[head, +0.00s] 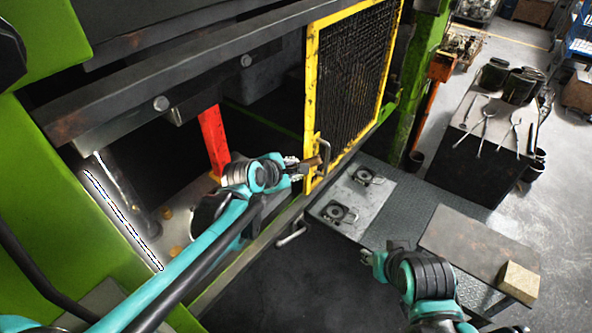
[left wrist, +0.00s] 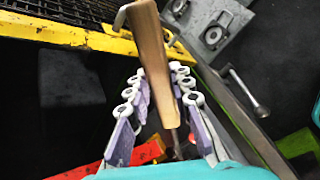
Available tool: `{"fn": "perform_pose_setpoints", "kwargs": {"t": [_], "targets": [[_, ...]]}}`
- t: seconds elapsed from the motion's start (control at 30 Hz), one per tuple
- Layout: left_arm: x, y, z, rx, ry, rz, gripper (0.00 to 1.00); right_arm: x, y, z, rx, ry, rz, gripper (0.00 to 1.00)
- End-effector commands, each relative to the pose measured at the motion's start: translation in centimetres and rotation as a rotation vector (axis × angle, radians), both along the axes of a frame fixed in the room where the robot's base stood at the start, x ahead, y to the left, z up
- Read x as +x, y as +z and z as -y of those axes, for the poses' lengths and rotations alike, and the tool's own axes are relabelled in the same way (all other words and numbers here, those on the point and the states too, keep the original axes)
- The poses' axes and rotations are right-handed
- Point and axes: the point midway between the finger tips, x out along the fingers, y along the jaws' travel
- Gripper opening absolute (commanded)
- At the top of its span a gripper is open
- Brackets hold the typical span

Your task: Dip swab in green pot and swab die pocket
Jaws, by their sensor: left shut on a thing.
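My left gripper (head: 305,168) is shut on a wooden handle (left wrist: 151,40), which appears to be the swab's. The handle also shows in the head view (head: 325,151), close to the yellow guard frame. A dark shaft runs down between the fingers in the left wrist view; no swab head can be made out. A dark green pot (head: 493,75) stands on the far bench at the upper right. The die pocket cannot be made out; my left arm covers part of the press bed. My right gripper (head: 372,258) is low centre, away from these things, its opening unclear.
The yellow mesh guard (head: 345,85) with a bar handle stands beside my left gripper. A red post (head: 214,142) is inside the press. A plate with two round fittings (head: 363,176) lies right of the guard. Tongs and tools (head: 487,118) lie on the far bench (head: 468,152).

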Motion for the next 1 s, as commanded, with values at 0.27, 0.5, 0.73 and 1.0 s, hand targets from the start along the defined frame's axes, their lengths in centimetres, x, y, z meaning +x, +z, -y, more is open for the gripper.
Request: {"fn": "perform_pose_setpoints", "kwargs": {"t": [0.27,0.5,0.73,1.0], "targets": [[0.0,0.0,0.0,0.001,-0.001,0.000,0.00,0.0,0.0,0.0,0.000,0.000,0.000,0.40],[-0.4,-0.1,0.7,-0.001,-0.002,0.000,0.00,0.0,-0.1,0.0,0.000,0.000,0.000,0.40],[-0.7,-0.1,1.0,0.001,-0.001,0.000,0.00,0.0,-0.1,0.0,0.000,0.000,0.000,0.40],[-0.7,-0.1,0.9,0.001,-0.001,0.000,0.00,0.0,-0.1,0.0,0.000,0.000,0.000,0.40]]}}
